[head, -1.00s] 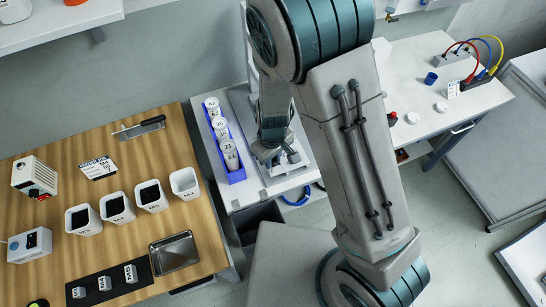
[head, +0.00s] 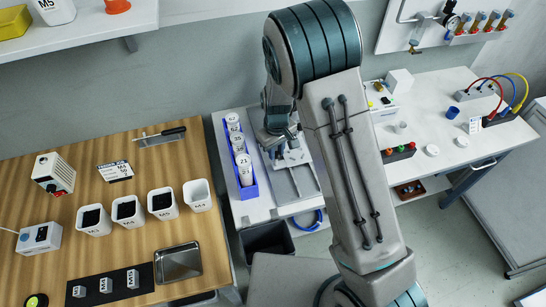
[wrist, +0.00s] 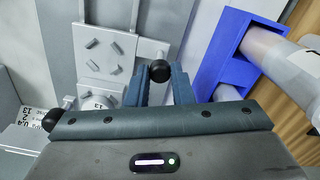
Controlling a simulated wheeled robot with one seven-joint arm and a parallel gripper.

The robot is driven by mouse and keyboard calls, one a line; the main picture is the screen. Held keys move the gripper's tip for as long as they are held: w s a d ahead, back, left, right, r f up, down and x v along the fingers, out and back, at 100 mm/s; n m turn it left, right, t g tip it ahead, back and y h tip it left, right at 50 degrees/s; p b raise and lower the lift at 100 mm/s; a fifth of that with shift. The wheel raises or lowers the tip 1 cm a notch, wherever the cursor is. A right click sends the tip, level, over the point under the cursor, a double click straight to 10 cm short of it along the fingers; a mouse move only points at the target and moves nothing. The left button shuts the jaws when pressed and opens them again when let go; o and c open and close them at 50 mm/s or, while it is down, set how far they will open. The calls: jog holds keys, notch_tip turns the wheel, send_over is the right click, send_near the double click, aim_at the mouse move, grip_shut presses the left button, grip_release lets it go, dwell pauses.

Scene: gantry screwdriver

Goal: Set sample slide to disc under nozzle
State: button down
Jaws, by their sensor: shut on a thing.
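My gripper (wrist: 164,88) is shut on a black ball knob (wrist: 160,70), which shows between the fingertips in the wrist view. A light grey plate (wrist: 120,65) lies just left of the knob. It carries several small dark grey pieces and looks like the sample slide. A second black ball knob (wrist: 52,120) is at the left. In the head view my gripper (head: 283,146) is over the grey fixture (head: 300,184) on the white bench. I cannot make out the nozzle.
A blue rack (head: 247,188) of white labelled bottles stands close left of the fixture. It also shows right of my gripper in the wrist view (wrist: 205,65). A wooden table (head: 130,195) with white bins is further left. The right bench (head: 440,140) holds a blue cup and coloured cables.

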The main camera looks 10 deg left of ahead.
jog(key=c, duration=1.3)
grip_release()
jog(key=shift+o, duration=0.2)
jog(key=shift+r, duration=0.1)
notch_tip(320, 180, up, 14)
jog(key=b, duration=0.1)
